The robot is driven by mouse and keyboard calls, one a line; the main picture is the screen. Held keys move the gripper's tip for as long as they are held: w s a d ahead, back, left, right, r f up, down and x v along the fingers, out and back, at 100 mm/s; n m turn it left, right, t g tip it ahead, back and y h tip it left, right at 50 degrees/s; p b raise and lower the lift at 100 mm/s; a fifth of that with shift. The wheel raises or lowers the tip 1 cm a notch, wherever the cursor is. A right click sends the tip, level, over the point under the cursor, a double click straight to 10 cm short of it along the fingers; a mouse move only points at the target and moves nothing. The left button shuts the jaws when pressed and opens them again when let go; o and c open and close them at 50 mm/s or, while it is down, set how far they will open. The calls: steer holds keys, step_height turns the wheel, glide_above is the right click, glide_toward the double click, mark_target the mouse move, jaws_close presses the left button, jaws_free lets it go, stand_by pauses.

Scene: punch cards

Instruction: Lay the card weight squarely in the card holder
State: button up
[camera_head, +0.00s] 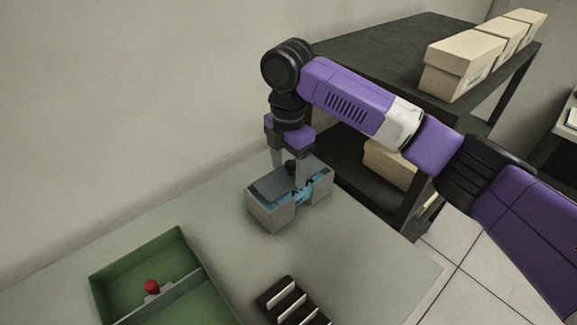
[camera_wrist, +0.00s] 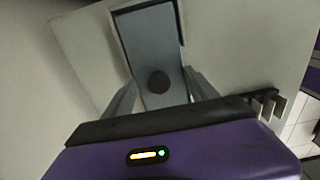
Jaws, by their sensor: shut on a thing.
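The card weight (camera_head: 270,184) is a flat grey plate with a dark round knob. It is at the mouth of the card holder (camera_head: 268,215), a pale grey open box with a notch in its near side. Blue (camera_head: 318,187) shows inside the holder beside the weight. My gripper (camera_head: 291,176) points down and is shut on the weight, with a finger on each side of the knob. In the wrist view the weight (camera_wrist: 152,40) lies between the fingertips (camera_wrist: 160,80), with a dark gap along its left and top edges. Whether it rests on the contents is hidden.
A green tray (camera_head: 208,281) with a divider and a red-knobbed piece (camera_head: 152,287) stands at the front left. A black rack (camera_head: 290,303) with pale slats is at the front. A dark shelf (camera_head: 385,50) with cartons (camera_head: 460,65) stands behind. The table between is clear.

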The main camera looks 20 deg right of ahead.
mark_target(289, 164)
steer(key=shift+f, duration=0.15)
steer(key=shift+f+b, duration=0.3)
steer(key=shift+f, duration=0.55)
steer(key=shift+s, duration=0.1)
steer(key=o, duration=1.5)
steer(key=shift+f, duration=0.1)
steer(key=o, duration=0.5)
steer(key=shift+f, duration=0.1)
steer(key=shift+c, duration=0.2)
step_height(289, 164, up, 9)
steer(key=shift+f+b, duration=0.1)
steer(key=shift+b, duration=0.2)
